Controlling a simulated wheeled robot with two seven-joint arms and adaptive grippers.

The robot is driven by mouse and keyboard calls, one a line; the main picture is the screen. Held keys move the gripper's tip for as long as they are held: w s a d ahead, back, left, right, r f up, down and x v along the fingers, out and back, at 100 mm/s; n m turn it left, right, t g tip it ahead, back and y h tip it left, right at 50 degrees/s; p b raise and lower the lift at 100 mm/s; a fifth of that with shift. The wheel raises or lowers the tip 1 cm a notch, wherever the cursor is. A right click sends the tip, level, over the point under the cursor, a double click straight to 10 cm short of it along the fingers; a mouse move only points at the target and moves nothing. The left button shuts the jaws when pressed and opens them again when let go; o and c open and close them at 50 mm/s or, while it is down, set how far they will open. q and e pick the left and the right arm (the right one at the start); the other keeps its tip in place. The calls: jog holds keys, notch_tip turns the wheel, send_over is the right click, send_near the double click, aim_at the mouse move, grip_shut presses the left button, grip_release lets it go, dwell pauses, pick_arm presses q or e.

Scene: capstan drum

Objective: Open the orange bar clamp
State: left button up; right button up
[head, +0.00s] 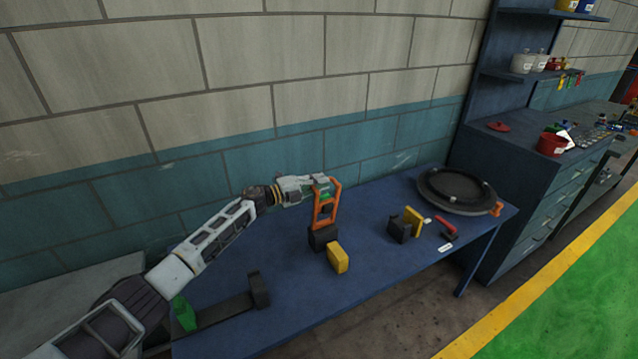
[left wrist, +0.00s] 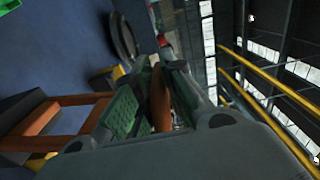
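The orange clamp (head: 316,216) stands upright on the blue table as an open frame, with a dark block (head: 322,238) at its foot. My left gripper (head: 322,190) is at the top of the frame. In the left wrist view, the orange bar (left wrist: 160,100) lies between the green finger pads of my left gripper (left wrist: 158,92). The fingers look apart, with some gap beside the bar; firm contact cannot be made out. More of the orange frame (left wrist: 38,118) shows at the left of that view. My right gripper is not in view.
A yellow block (head: 338,258) lies just in front of the clamp. Another dark and yellow piece (head: 400,229) and a red-handled item (head: 446,225) lie to the right. A round black drum (head: 456,190) is at the table's far end. A dark bar with a green part (head: 183,313) lies front left. The wall is close behind.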

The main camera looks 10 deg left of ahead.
pick_arm(q)
jog(key=shift+o, duration=0.5)
jog(key=shift+s+a+f, duration=0.1)
jog(key=shift+f, duration=0.05)
jog(key=shift+s+a+f, duration=0.1)
jog(key=shift+s+a, duration=0.15)
jog(key=shift+a, duration=0.1)
jog(key=v, duration=1.1)
jog(key=shift+r, duration=0.2)
jog(key=shift+w, duration=0.1)
